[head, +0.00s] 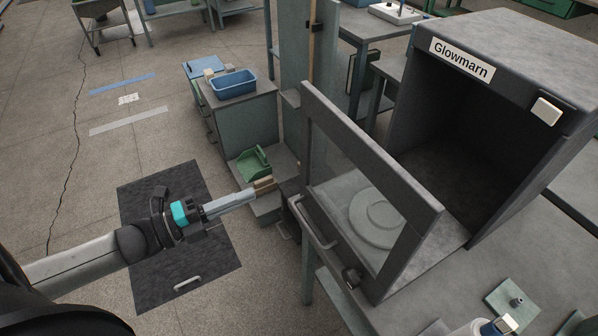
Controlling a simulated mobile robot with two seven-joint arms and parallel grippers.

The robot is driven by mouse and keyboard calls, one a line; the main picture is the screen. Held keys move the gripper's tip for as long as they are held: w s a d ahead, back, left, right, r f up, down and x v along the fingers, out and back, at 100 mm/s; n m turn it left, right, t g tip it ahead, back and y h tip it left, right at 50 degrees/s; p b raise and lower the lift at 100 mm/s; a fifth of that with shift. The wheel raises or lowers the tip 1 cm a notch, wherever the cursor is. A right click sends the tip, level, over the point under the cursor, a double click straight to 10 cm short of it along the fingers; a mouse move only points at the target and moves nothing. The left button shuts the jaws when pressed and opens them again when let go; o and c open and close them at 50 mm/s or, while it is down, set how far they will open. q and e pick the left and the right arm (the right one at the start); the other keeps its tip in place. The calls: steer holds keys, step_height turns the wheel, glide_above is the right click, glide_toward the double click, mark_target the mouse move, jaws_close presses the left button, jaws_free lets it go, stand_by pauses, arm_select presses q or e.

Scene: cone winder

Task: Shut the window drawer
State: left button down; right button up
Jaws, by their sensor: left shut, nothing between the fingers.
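The window drawer is pulled out of the dark grey machine (568,62) labelled Glowmarn. Its grey-framed front panel (425,235) stands well forward of the dark opening, with a clear pane and a bar handle (314,226) at its lower left. A round pale plate (378,216) shows through the pane. My left gripper (254,196) is shut and empty, left of the drawer front and apart from its handle. It points right. My right gripper is not in view.
A cabinet with a blue bin (233,84) stands behind my left gripper. A green holder (252,163) and a brown block (264,184) are close to the gripper tips. A dark mat (196,259) lies on the floor. A green plate (513,299) lies on the bench at right.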

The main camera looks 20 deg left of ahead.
mark_target(312, 168)
arm_select(q)
steer(key=b+x, duration=0.1)
steer(key=x, duration=1.1)
steer(key=shift+w+d, duration=0.15)
steer(key=shift+w, duration=0.1)
steer(key=shift+w+d, duration=0.1)
steer(key=shift+w, duration=0.05)
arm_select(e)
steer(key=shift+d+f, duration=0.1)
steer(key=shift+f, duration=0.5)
